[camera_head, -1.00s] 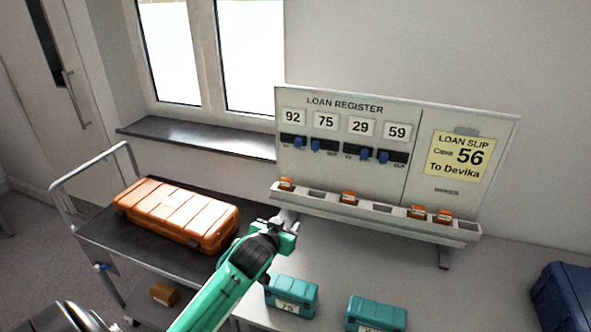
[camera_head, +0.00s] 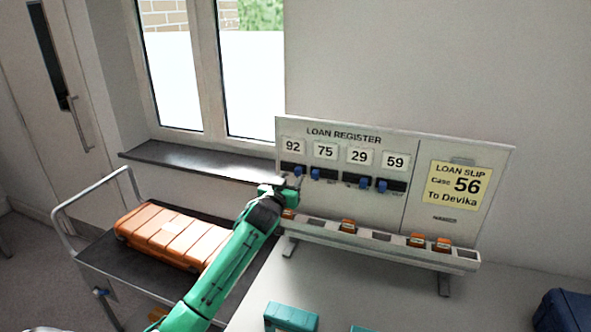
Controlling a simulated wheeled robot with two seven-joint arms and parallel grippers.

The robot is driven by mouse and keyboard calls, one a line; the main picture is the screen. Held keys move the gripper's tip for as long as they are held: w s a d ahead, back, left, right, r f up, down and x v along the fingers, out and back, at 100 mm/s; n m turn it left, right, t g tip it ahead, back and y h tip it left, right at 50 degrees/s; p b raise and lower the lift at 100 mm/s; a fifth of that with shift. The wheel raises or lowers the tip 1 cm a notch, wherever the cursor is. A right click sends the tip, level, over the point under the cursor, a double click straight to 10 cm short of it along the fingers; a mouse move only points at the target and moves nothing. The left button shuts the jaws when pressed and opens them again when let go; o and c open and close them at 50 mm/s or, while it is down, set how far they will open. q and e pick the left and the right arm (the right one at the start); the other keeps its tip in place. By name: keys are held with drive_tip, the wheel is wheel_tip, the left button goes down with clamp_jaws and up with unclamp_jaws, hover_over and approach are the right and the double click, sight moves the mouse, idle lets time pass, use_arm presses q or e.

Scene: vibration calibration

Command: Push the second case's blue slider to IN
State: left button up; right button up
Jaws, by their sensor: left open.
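The loan register board (camera_head: 420,150) stands on the table with number plates 92, 75, 29 and 59, each above a dark slider track. The blue slider under 92 (camera_head: 298,171) is at its track's right end. The blue slider under 75 (camera_head: 315,174) is at the left end, the one under 29 (camera_head: 364,183) at the right, and the one under 59 (camera_head: 381,186) at the left. The end labels are too small to read now. My left gripper (camera_head: 292,184) is open just below the 92 slider; contact cannot be told. My right gripper is out of view.
A ledge (camera_head: 400,252) with several orange tags runs below the board. A yellow loan slip (camera_head: 458,186) reads case 56, to Devika. An orange case (camera_head: 170,237) lies on a cart at left.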

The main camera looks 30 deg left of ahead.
sight(297, 171)
use_arm(q)
drive_tip(key=shift+p+x, duration=0.7)
drive_tip(key=shift+x, duration=1.95)
drive_tip(key=shift+c, duration=0.2)
